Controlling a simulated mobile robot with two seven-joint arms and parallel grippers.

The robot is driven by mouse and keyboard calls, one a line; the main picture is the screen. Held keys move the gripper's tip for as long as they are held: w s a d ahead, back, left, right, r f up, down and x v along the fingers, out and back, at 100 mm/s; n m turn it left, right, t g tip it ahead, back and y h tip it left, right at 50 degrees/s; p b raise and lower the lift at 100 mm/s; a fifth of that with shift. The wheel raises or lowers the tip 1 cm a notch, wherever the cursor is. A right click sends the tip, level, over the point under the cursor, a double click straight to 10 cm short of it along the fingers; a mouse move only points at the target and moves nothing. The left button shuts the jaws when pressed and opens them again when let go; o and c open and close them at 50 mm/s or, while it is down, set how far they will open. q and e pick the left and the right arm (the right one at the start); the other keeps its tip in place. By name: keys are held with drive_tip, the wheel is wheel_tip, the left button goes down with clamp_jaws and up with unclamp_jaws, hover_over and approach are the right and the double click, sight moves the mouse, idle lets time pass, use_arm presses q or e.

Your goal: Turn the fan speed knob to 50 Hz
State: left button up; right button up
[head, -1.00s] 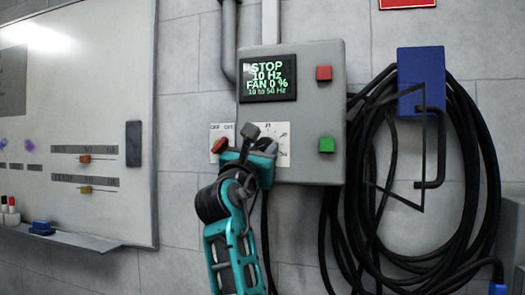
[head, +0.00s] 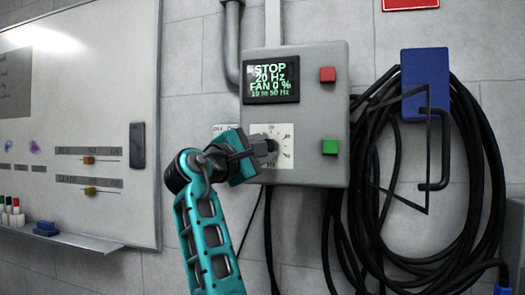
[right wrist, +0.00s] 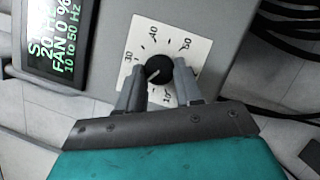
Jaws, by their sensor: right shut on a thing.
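The fan speed knob (right wrist: 158,70) is a black round knob on a white dial plate (right wrist: 186,38) with a printed scale. My right gripper (right wrist: 158,82) is shut on the knob, one finger on each side of it. In the head view my right gripper (head: 264,149) covers most of the knob, and the dial plate (head: 286,160) shows beside it. The display (head: 271,79) on the grey control box (head: 315,120) reads STOP, 20 Hz, FAN 0 %, 10 to 50 Hz. My left gripper is not in view.
A red button (head: 327,74) and a green button (head: 329,146) sit on the box's right side. Black cables hang from a blue holder (head: 424,85) to the right. A whiteboard (head: 60,130) is on the left wall.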

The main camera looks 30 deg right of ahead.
drive_tip(key=m+t+y, duration=0.1)
drive_tip(key=m+y, duration=0.2)
drive_tip(key=m, duration=0.4)
drive_tip(key=r+m+t+y, duration=0.1)
drive_tip(key=m+y, duration=0.2)
drive_tip(key=m, duration=0.4)
drive_tip(key=s+m+t+y, duration=0.1)
drive_tip(key=m+y, duration=0.2)
drive_tip(key=m, duration=0.4)
drive_tip(key=shift+d+r+m+y, duration=0.3)
drive_tip(key=shift+d+m, duration=0.1)
drive_tip(key=m+t, duration=0.1)
drive_tip(key=m+t+y, duration=0.1)
drive_tip(key=m, duration=0.1)
drive_tip(key=shift+s+d+f, duration=0.15)
drive_tip(key=shift+s+f+m+t, duration=0.1)
drive_tip(key=shift+m+t, duration=0.8)
drive_tip(key=shift+m, duration=0.6)
